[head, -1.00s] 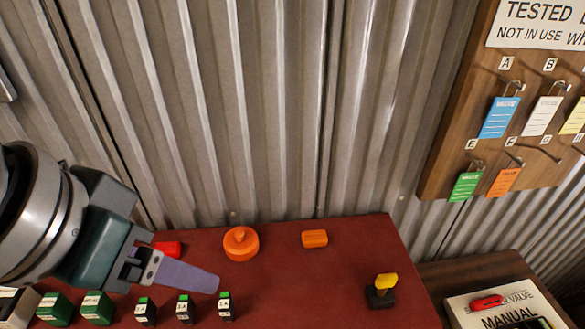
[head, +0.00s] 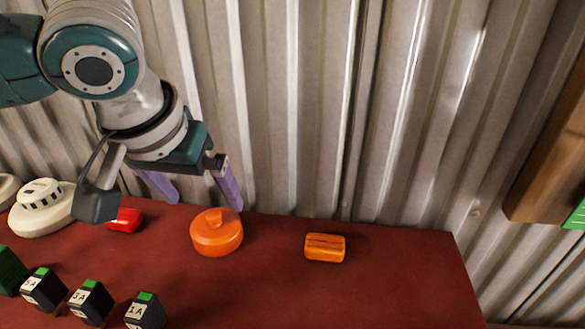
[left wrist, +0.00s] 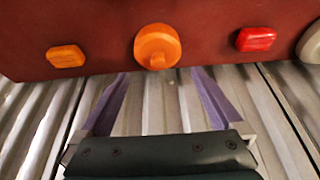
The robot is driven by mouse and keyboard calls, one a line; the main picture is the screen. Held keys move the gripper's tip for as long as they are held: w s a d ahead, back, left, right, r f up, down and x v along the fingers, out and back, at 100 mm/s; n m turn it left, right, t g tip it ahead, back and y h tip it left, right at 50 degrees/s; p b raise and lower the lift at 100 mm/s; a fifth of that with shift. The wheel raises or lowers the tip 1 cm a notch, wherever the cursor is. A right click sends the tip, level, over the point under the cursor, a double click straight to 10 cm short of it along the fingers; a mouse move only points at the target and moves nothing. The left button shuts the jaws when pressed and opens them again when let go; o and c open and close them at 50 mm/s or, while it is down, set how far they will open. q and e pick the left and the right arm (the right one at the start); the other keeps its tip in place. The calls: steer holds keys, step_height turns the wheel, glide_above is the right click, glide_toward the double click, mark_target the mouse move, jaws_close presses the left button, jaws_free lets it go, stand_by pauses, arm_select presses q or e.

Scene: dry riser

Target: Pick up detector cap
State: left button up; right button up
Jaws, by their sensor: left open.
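The detector cap is most likely the round orange cap (head: 216,233) with a raised grip on top, lying on the red table top (head: 400,290) near its back edge. It also shows in the left wrist view (left wrist: 157,46), top centre. My left gripper (head: 203,198) is open and empty, its two purple fingers pointing down behind and to the left of the cap, apart from it. In the left wrist view the fingers (left wrist: 160,75) spread to either side below the cap. My right gripper is not in view.
A red block (head: 124,220) and a white round detector (head: 42,207) lie left of the cap. An orange block (head: 325,247) lies right. Several dark labelled blocks (head: 90,300) stand in front. A corrugated metal wall (head: 300,110) rises behind the table.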

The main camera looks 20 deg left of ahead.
mark_target(212, 215)
arm_select(q)
steer(key=x, duration=0.4)
steer(key=shift+s+d+f, duration=0.15)
steer(key=shift+s, duration=0.2)
steer(key=shift+w+f, duration=0.3)
steer(key=shift+f, duration=0.2)
steer(key=shift+c, duration=0.4)
steer(key=c, duration=0.8)
steer(key=shift+c, duration=0.2)
steer(key=shift+r, duration=0.15)
